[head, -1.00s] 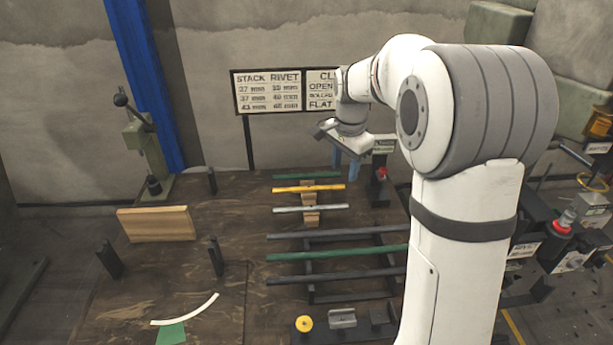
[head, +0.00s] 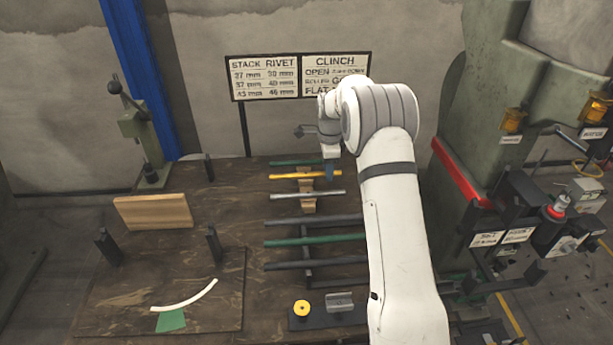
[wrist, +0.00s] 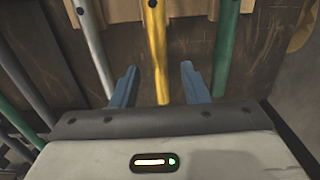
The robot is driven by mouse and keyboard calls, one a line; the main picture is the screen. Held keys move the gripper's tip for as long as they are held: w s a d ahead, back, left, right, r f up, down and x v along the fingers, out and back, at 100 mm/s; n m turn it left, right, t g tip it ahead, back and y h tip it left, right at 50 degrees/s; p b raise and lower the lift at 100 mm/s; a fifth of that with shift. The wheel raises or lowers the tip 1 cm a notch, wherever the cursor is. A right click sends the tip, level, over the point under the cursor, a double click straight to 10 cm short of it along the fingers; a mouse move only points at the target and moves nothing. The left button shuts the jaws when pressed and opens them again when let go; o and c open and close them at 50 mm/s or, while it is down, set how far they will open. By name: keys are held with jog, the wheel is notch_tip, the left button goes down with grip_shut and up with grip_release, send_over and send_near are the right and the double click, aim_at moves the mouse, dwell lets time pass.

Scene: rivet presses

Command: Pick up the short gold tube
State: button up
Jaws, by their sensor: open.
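The short gold tube (head: 292,176) lies across a small wooden rest near the back of the bench, between a silver tube (head: 290,196) and a short green tube (head: 293,163). In the wrist view the gold tube (wrist: 156,45) runs up the picture between the two blue fingers of my gripper (wrist: 157,72). The fingers are open, with a gap on each side of the tube. In the head view my gripper (head: 330,170) is at the right end of the gold tube, partly hidden by my arm.
Longer grey and green tubes (head: 290,242) lie on a dark rack in front. A wooden block (head: 153,212) and dark posts stand at left. A sign (head: 300,77) stands behind. A green press (head: 480,120) with labelled fittings is at right.

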jog(key=shift+f, duration=1.25)
grip_shut()
